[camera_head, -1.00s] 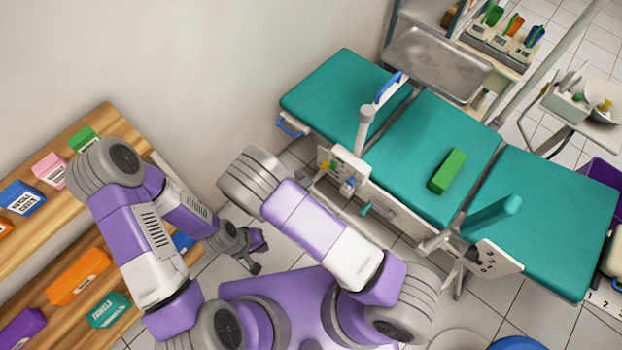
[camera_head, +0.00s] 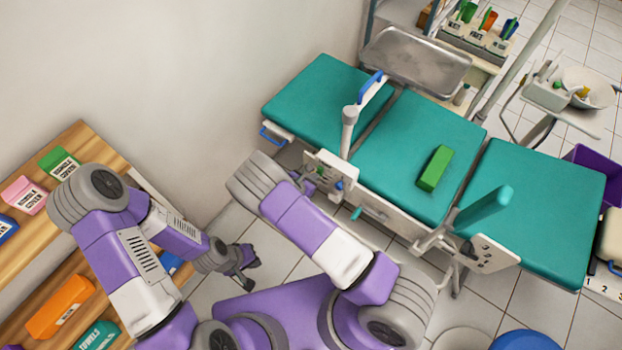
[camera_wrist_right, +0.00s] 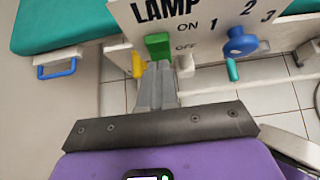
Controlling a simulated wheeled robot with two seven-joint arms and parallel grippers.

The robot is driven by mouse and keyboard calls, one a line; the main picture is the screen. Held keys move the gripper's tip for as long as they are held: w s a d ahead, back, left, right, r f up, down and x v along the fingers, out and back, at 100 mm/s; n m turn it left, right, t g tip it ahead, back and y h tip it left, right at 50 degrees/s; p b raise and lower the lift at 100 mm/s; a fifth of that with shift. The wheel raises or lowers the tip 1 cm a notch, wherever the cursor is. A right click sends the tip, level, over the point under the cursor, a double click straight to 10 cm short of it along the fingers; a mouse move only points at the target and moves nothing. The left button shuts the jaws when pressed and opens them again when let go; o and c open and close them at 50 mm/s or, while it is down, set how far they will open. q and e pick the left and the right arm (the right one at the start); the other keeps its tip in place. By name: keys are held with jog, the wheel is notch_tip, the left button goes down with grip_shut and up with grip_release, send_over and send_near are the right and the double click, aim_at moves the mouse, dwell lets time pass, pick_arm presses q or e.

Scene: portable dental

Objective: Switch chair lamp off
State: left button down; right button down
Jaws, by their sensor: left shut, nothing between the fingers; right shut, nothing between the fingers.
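The chair's white control panel (camera_head: 331,172) sits on the near side of the teal chair, beside the lamp post (camera_head: 348,130) with its blue handle. In the right wrist view the panel (camera_wrist_right: 200,22) reads LAMP, ON, OFF, 1, 2, 3. A green switch piece (camera_wrist_right: 157,44) sits left of the ON and OFF words. My right gripper (camera_wrist_right: 156,68) is shut and empty, its tips just below the green piece; contact cannot be told. In the head view my arm hides most of it. My left gripper (camera_head: 246,282) is shut and empty, low over the floor.
A yellow piece (camera_wrist_right: 138,64) and a blue knob (camera_wrist_right: 240,42) flank the green switch. A green block (camera_head: 434,168) lies on the chair. A metal tray (camera_head: 418,58) stands behind. Wooden shelves with boxes (camera_head: 60,305) are at the left.

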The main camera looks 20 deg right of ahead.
pick_arm(q)
jog(key=shift+s+a+r, duration=0.2)
jog(key=shift+s, duration=0.3)
pick_arm(e)
jog(key=shift+r, duration=0.8)
